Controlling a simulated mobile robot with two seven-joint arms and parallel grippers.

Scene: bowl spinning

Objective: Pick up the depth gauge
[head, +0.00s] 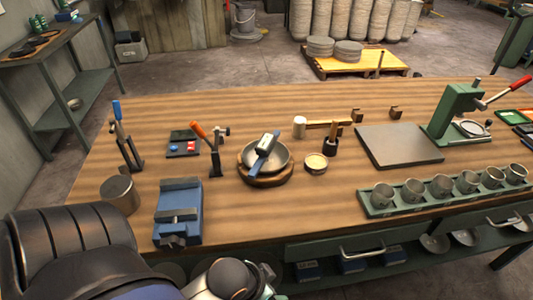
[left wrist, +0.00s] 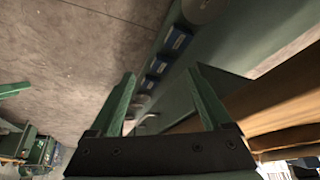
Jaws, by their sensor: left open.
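A blue-and-dark tool with a small display, which looks like the depth gauge (head: 263,154), lies tilted in a shallow metal bowl (head: 246,158). The bowl sits on a round wooden base (head: 265,180) on the workbench. My left gripper (left wrist: 163,72) shows in the left wrist view with its two green fingers spread and nothing between them. It is low at the bench's front side, apart from the gauge. In the head view my left arm fills the bottom left, and the fingers are not clear there. My right gripper is not in view.
A blue vise (head: 179,212) and a metal cylinder (head: 119,194) stand at the bench's front left. A round tin (head: 316,162) and a mallet (head: 299,127) are right of the bowl. A green rack of cups (head: 440,204) lines the front right. Blue boxes (left wrist: 175,40) sit on the lower shelf.

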